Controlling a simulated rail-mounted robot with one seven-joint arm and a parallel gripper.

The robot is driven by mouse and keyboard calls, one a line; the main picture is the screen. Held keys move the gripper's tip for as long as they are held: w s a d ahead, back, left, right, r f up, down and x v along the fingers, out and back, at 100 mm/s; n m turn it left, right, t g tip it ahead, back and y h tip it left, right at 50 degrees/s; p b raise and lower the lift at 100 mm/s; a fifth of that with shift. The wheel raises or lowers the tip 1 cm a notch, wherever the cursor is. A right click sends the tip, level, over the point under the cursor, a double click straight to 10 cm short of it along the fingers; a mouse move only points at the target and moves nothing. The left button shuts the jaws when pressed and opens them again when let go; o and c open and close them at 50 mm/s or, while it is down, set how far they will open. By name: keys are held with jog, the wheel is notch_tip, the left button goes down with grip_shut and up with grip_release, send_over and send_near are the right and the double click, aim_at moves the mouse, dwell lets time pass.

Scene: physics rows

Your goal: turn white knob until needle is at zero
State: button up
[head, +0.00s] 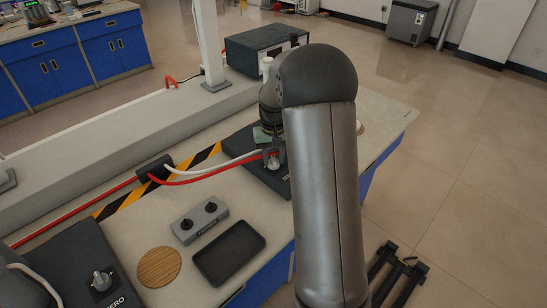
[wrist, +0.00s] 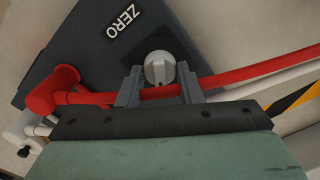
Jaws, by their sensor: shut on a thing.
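The white knob (wrist: 160,68) is a round pale dial with a raised grip bar, on a dark panel with a white ZERO label (wrist: 124,19). In the wrist view my gripper (wrist: 159,84) has one finger on each side of the knob and is shut on it. In the head view my gripper (head: 272,158) is down at the dark box (head: 252,177) at the back of the bench, and the white knob shows small between the fingers. No needle or dial face is visible; my arm hides part of the box.
Red (head: 200,181) and white hoses run to the box, close to my fingers. A second dark ZERO box with a silver knob (head: 102,281) is at front left. A grey two-knob block (head: 199,219), a black tray (head: 229,252) and a round wooden mat (head: 159,267) lie on the bench.

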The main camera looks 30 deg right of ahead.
aim_at(273, 158)
jog(key=shift+m, duration=0.6)
jog(key=o, duration=1)
jog(key=shift+c, duration=0.2)
jog(key=shift+r, duration=0.15)
notch_tip(273, 158, up, 17)
jog(key=shift+r, duration=0.1)
